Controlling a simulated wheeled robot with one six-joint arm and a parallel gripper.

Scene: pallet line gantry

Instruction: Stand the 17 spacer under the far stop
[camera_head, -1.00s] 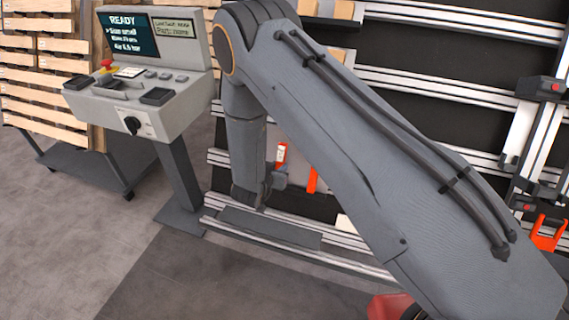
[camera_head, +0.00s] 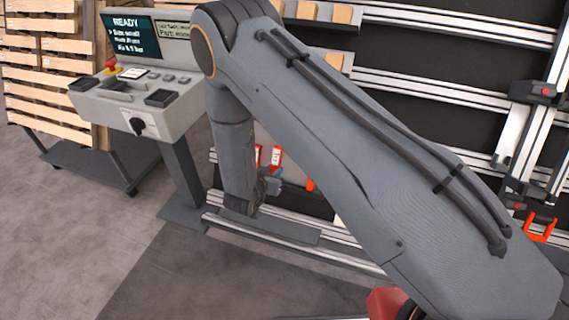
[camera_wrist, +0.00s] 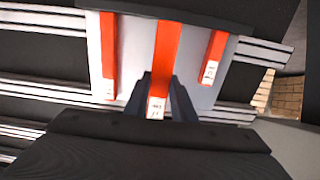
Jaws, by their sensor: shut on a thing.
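In the wrist view my gripper (camera_wrist: 158,92) is shut on the middle orange spacer (camera_wrist: 166,50), with a dark finger on each side of it. Its white end label is too small to read, so I cannot tell if it is the 17. One orange spacer (camera_wrist: 108,50) is to its left and a shorter-looking one (camera_wrist: 214,52) to its right, all against a pale panel (camera_wrist: 135,60). In the head view my gripper is mostly hidden by my arm, and an orange spacer (camera_head: 277,157) shows beside it. I cannot tell which fitting is the far stop.
In the head view a control console (camera_head: 150,95) stands left of my arm, with a pallet stack (camera_head: 50,75) behind it. Rails (camera_head: 430,85) cross the dark rack; fittings with red buttons (camera_head: 535,92) sit at right. Floor at lower left is clear.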

